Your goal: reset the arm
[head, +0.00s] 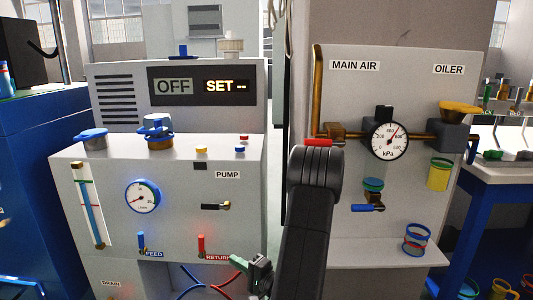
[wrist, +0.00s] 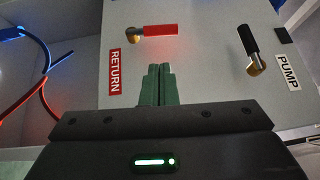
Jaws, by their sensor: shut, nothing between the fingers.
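My gripper (head: 235,260) is shut and empty, low in front of the left cabinet, just right of the RETURN label (head: 217,257). Its green fingers also show closed together in the wrist view (wrist: 157,68). They point at the panel between the RETURN label and the PUMP label (wrist: 288,72); I cannot tell how far from it. The red-handled return valve (wrist: 155,31) lies beyond the fingertips, apart from them. The black-handled pump valve (wrist: 250,45) is to their right. My arm reaches up through the middle of the head view and hides part of the right panel's left edge.
The left cabinet has a round gauge (head: 142,196), a blue feed valve (head: 141,241) and a blue cap (head: 92,139). Red and blue hoses (wrist: 35,70) run near the gripper.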

